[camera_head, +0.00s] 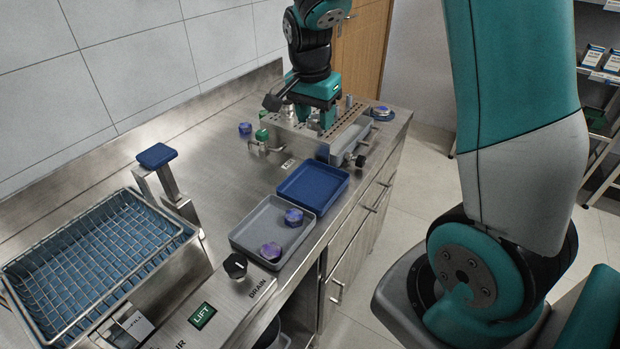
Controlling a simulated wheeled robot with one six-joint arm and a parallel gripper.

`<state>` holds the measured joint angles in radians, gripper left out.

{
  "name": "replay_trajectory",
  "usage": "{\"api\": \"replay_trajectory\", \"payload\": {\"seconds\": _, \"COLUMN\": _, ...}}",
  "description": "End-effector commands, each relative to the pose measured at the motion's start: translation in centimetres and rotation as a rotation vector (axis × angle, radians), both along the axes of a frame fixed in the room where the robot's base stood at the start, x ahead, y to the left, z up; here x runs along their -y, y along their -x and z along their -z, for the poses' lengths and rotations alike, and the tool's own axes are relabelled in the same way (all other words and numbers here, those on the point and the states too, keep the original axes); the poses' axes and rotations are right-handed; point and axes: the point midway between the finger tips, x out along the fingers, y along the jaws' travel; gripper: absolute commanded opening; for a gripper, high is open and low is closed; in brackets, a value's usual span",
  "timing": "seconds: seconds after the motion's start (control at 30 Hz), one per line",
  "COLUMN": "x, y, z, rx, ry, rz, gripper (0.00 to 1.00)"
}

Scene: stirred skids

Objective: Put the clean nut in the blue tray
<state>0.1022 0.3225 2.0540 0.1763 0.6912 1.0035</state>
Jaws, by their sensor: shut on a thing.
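The blue tray (318,183) lies empty on the steel bench, right of centre. My gripper (315,122) points down over a perforated metal fixture (335,128) farther back. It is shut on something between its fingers. The held thing is too small and hidden to make out. Two purple-blue nuts (271,251) lie in the grey tray (246,236), the other one (293,217) nearer the blue tray. Another purple nut (245,129) is on the bench left of the fixture. I cannot tell which nut is clean.
A wire basket (95,250) sits in a basin at the left, beside a post with a blue pad (157,155). A round dish (382,113) stands back right. Bare bench lies left of the trays.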

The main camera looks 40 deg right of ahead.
Motion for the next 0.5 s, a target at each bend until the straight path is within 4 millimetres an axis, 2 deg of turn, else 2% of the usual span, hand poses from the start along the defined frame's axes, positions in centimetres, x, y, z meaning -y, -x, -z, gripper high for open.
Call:
{"api": "replay_trajectory", "payload": {"seconds": 0.03, "x": -0.1, "y": 0.1, "z": 1.5, "rx": -0.010, "ry": -0.001, "rz": -0.002, "gripper": 0.16}}
{"api": "replay_trajectory", "payload": {"seconds": 0.3, "x": -0.2, "y": 0.1, "z": 9.1, "rx": -0.009, "ry": -0.001, "rz": -0.004, "gripper": 0.16}}
{"api": "replay_trajectory", "payload": {"seconds": 0.5, "x": -0.1, "y": 0.0, "z": 12.8, "rx": -0.004, "ry": -0.001, "rz": -0.002, "gripper": 0.16}}
